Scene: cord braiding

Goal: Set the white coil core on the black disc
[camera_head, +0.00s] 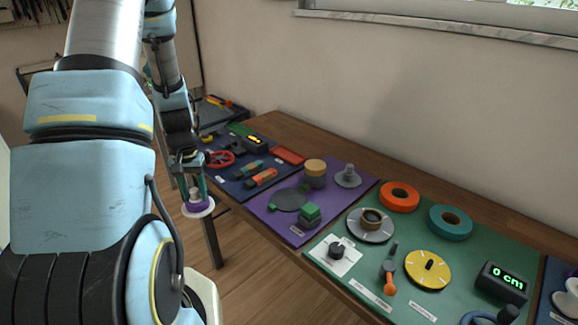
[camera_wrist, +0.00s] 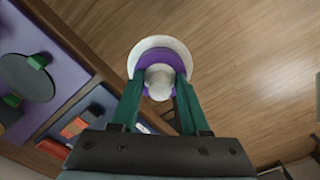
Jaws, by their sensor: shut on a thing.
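The white coil core (camera_head: 199,208), with a wide white flange and a purple band, is held in my gripper (camera_head: 196,190). In the wrist view the core (camera_wrist: 159,50) sits between the two green fingers of my gripper (camera_wrist: 159,88), its pale knob between the tips. It hangs over the wooden floor, left of the table edge. The black disc (camera_head: 288,200) lies flat on the purple mat (camera_head: 262,212), to the right of my gripper and apart from it. In the wrist view the disc (camera_wrist: 24,80) is at the far left, with small green pieces at its rim.
Near the disc stand a green block on a grey base (camera_head: 310,214), a yellow-topped grey cylinder (camera_head: 315,172) and a grey cone-shaped piece (camera_head: 348,176). The blue mat (camera_head: 232,184) with tools lies left, the green mat (camera_head: 440,298) right. The table's front edge lies between core and disc.

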